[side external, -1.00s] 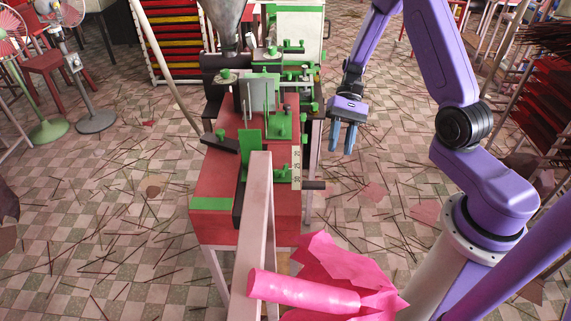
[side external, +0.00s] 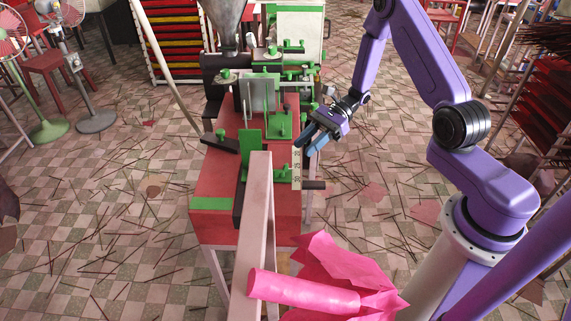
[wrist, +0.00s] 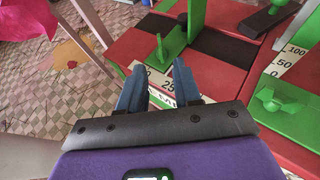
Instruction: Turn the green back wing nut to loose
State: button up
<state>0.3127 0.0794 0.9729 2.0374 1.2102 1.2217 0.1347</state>
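Green wing nuts sit on the red-and-green extruder bench (side external: 215,220). In the wrist view, one wing nut (wrist: 160,50) stands just beyond my fingertips, beside a white number scale. Another wing nut (wrist: 275,100) lies to the right, near a second scale. In the side view, the nearer wing nut (side external: 282,171) and a farther one (side external: 282,131) show on the bench's right part. I cannot tell for sure which one is the back one. My gripper (side external: 303,147) is at the bench's right edge, fingers pointing left and down. Its blue fingers (wrist: 158,74) are apart with nothing between them.
An upright green plate (side external: 250,142) and a grey plate (side external: 258,94) stand on the bench. A pale beam (side external: 259,200) runs in front. A pink bundle (side external: 305,292) lies at the front.

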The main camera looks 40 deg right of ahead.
aim_at(286, 165)
jog(key=x, duration=0.8)
jog(key=shift+a, duration=0.25)
jog(key=shift+c, duration=0.3)
grip_shut()
